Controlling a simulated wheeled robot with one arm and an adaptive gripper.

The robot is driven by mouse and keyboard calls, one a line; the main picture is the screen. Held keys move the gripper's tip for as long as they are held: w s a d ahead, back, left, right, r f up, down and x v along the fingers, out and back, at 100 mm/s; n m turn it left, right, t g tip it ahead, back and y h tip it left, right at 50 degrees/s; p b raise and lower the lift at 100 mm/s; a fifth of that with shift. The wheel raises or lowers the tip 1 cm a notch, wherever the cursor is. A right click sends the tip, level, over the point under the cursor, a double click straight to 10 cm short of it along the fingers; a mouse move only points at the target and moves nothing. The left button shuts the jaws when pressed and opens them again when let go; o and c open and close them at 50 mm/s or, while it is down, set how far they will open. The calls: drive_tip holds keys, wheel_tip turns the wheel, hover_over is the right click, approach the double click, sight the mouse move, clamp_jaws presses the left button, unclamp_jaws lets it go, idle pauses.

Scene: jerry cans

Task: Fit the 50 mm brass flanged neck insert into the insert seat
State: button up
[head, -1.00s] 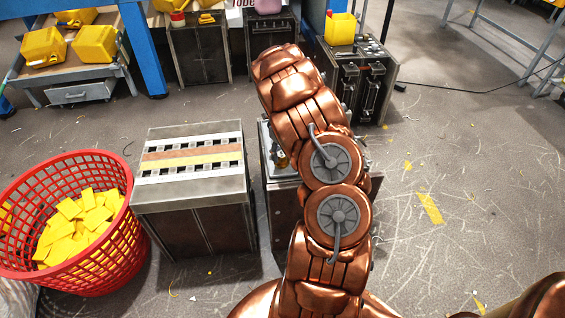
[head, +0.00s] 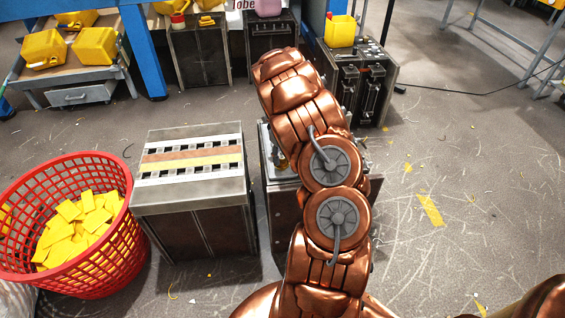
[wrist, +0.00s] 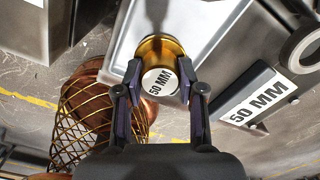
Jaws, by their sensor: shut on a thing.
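The brass flanged neck insert (wrist: 161,55) shows in the wrist view with a white "50 MM" label on its near end. My gripper (wrist: 160,88) is shut on it, one finger on each side. Its far end is over or against a bright metal surface (wrist: 206,22); I cannot tell whether it touches. A metal plate labelled "50 MM" (wrist: 255,100) is to the right. I cannot make out the insert seat for certain. In the head view my copper arm hides the gripper and insert.
A metal cabinet with striped slots (head: 190,205) stands left of my arm. A red basket of yellow pieces (head: 75,275) is at far left. A cabinet with a yellow can (head: 340,30) stands behind. A ring-shaped part (wrist: 302,48) is at the wrist view's right. Floor at right is mostly clear.

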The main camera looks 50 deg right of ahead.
sight(281, 155)
drive_tip(key=shift+r+p, duration=0.4)
drive_tip(key=shift+r, duration=2.15)
drive_tip(key=shift+w, duration=0.1)
